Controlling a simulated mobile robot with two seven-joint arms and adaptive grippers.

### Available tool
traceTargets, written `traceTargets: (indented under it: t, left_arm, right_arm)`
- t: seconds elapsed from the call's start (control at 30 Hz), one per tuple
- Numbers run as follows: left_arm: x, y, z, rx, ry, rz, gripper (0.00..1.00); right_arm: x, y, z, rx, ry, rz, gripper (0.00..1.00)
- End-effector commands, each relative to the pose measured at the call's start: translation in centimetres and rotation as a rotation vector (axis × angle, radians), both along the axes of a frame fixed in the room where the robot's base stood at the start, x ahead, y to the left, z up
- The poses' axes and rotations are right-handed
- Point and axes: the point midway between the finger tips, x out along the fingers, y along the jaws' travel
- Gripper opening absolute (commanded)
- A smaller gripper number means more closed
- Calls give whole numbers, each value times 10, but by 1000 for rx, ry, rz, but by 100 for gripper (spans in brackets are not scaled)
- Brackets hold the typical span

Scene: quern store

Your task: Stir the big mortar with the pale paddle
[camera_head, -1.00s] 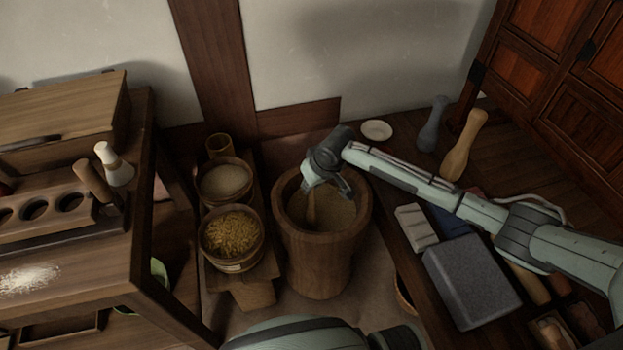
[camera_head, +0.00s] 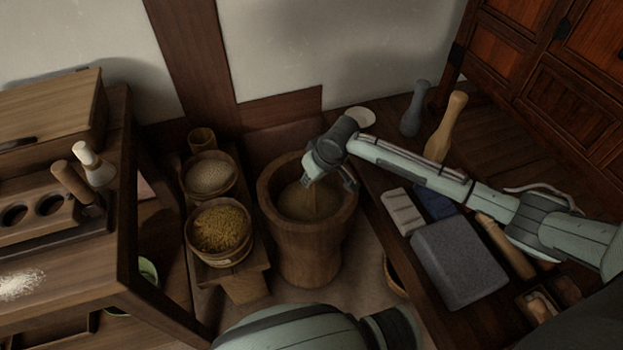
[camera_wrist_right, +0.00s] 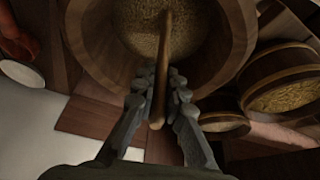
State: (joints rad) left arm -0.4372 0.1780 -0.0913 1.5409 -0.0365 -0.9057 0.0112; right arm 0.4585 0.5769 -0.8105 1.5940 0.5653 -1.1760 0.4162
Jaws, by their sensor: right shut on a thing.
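The big wooden mortar (camera_head: 300,250) stands on the floor in the middle of the head view, with tan grainy meal (camera_wrist_right: 185,40) inside. My right gripper (camera_head: 328,184) is above its mouth. In the right wrist view my gripper (camera_wrist_right: 160,82) is shut on the pale paddle (camera_wrist_right: 163,60), whose handle lies between the fingers. The paddle's far end reaches down to the meal inside the mortar; whether its tip is buried cannot be told. My left gripper is not in view.
Bowls of golden grain (camera_head: 222,230) and pale grain (camera_head: 210,175) stand on a low bench left of the mortar. A grey stone block (camera_head: 465,262) and two pestle-like pieces (camera_head: 445,125) are on the right-hand boards. A wooden table (camera_head: 70,255) stands at left.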

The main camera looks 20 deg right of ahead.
Motion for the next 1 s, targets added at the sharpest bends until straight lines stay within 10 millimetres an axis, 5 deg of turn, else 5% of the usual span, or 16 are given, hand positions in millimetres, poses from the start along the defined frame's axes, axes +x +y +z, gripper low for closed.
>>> traceTargets:
  t: [1.0]
  left_arm:
    - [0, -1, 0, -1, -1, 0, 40]
  right_arm:
    - [1, 0, 155, 1, -5, 0, 0]
